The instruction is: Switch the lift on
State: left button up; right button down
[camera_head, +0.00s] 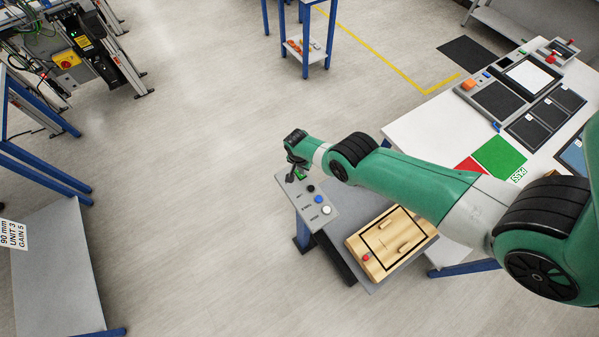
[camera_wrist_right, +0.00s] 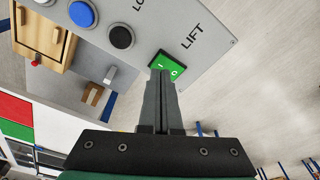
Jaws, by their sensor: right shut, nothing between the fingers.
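The lift switch (camera_wrist_right: 172,66) is a green rocker with white marks, next to the word LIFT on a grey control panel (camera_wrist_right: 205,25). In the head view the panel (camera_head: 333,217) stands left of the wooden box, and a bit of the green switch (camera_head: 301,176) shows beside my gripper. My right gripper (camera_wrist_right: 162,74) is shut and empty, pointing at the switch. Its fingertips overlap the switch's near edge in the wrist view; I cannot tell whether they touch it. The right gripper also shows in the head view (camera_head: 291,176). My left gripper is not in view.
A black button (camera_wrist_right: 121,36) and a blue button (camera_wrist_right: 82,13) sit on the panel beside the switch. A wooden box (camera_head: 372,262) stands right of the panel. A white table (camera_head: 425,125) with trays is at the right. Open floor lies left.

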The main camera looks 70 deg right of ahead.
jog(key=shift+f+b, duration=0.9)
dwell(0.3)
